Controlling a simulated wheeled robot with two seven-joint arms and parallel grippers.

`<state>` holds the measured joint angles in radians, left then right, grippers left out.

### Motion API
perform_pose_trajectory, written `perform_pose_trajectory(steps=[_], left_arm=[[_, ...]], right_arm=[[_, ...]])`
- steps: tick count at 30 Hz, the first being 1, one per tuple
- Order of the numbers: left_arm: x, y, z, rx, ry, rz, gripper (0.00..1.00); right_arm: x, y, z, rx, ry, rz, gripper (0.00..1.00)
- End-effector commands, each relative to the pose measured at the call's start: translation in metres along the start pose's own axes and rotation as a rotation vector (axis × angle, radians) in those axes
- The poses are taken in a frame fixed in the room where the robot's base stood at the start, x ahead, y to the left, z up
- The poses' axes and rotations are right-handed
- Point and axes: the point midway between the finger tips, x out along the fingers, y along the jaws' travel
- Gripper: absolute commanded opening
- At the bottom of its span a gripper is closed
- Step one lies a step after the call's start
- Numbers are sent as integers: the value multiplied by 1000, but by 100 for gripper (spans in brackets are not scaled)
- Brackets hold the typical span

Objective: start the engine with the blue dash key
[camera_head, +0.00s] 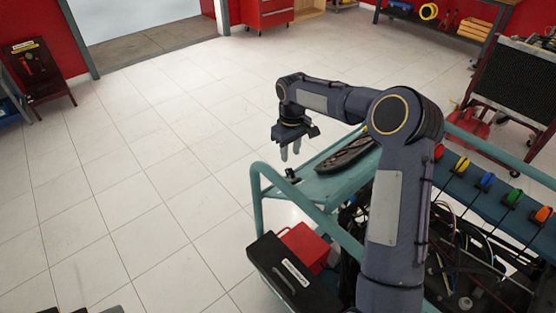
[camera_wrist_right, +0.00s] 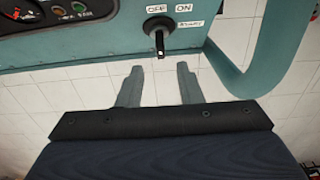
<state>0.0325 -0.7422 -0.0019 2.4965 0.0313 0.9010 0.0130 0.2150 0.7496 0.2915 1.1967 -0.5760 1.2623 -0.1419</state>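A teal dash panel (camera_wrist_right: 115,45) carries a round switch with a black key (camera_wrist_right: 159,43) in it, below labels reading OFF and ON. The key looks black rather than blue and hangs toward the bottom of the right wrist view. In the head view, a small dark knob (camera_head: 292,176) shows at the near left edge of the teal dash (camera_head: 325,189). My right gripper (camera_head: 290,152) points down above and beside that edge. In the right wrist view my right gripper (camera_wrist_right: 159,68) is open and empty, its fingertips just short of the key. Only unclear dark bits show at the bottom left, possibly my left gripper.
A teal rail (camera_wrist_right: 247,72) curves down right of the switch. Gauges and small lamps (camera_wrist_right: 78,7) sit to its left. A black box (camera_head: 292,279), a red box (camera_head: 305,247) and cables are in the trainer frame. The tiled floor at left is clear.

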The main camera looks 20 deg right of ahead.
Motion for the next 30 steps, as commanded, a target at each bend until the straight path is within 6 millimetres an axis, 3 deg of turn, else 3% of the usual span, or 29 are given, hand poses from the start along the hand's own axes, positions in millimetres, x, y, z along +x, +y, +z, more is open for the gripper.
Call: perform_pose_trajectory(steps=[18,29,30], left_arm=[[-14,7,-7,0,0,0,50],[-15,7,-8,0,0,0,50],[-15,7,-7,0,0,0,50]], right_arm=[[77,2,-3,-1,-10,-3,33],[85,2,-3,-3,-8,-1,33],[85,2,-3,-3,-8,-1,29]])
